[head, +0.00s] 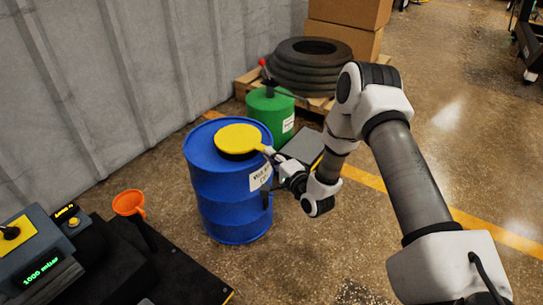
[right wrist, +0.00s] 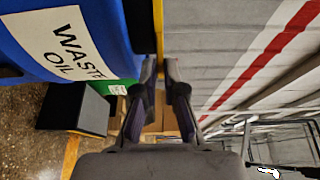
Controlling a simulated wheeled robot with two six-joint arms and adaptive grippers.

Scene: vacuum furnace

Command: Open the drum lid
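The blue drum (head: 225,200) stands upright on the floor, with a white label reading "WASTE OIL" (right wrist: 75,42) in the right wrist view. Its round yellow lid (head: 238,137) lies over the top, with a dark band showing beneath its near edge. My right gripper (head: 268,151) reaches the lid's right edge from the right. In the right wrist view, the two fingers (right wrist: 161,68) are close together, one on each side of the thin yellow lid edge (right wrist: 159,25). They look shut on it, though the contact is partly hidden. My left gripper is out of view.
A green drum (head: 268,112) stands behind the blue one, near stacked tires (head: 305,65) on a pallet. A grey wall (head: 130,80) runs behind at left. An orange funnel (head: 129,203) and a control panel (head: 40,262) are at left.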

